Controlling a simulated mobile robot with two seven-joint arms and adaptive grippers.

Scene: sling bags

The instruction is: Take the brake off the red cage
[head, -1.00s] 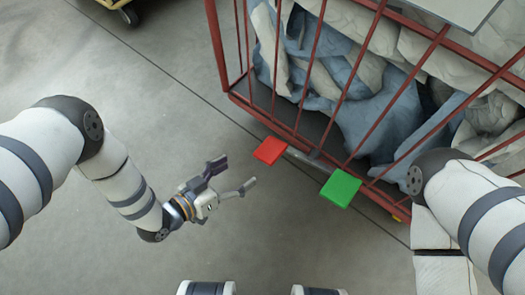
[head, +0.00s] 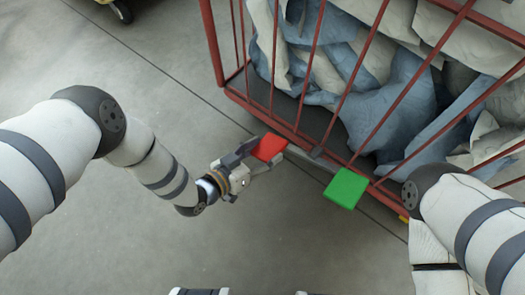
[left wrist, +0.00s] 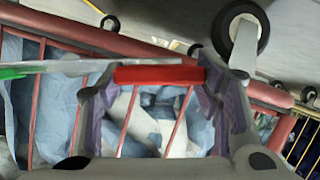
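The red cage (head: 285,128) stands at the upper right in the head view, with bars and a low red frame. A red pedal (head: 269,147) and a green pedal (head: 346,188) stick out from a grey bar along its near lower edge. My left gripper (head: 257,157) is at the red pedal, its fingers apart. In the left wrist view the red pedal (left wrist: 160,74) lies between the two finger tips, with little gap on each side; I cannot tell whether they touch it. My right arm is at the right, its gripper out of frame.
Grey and blue sacks (head: 380,95) fill the cage. A black caster wheel (left wrist: 240,27) shows beneath it in the left wrist view. Another wheeled cart (head: 120,10) stands at the top left. The concrete floor left of the cage is clear.

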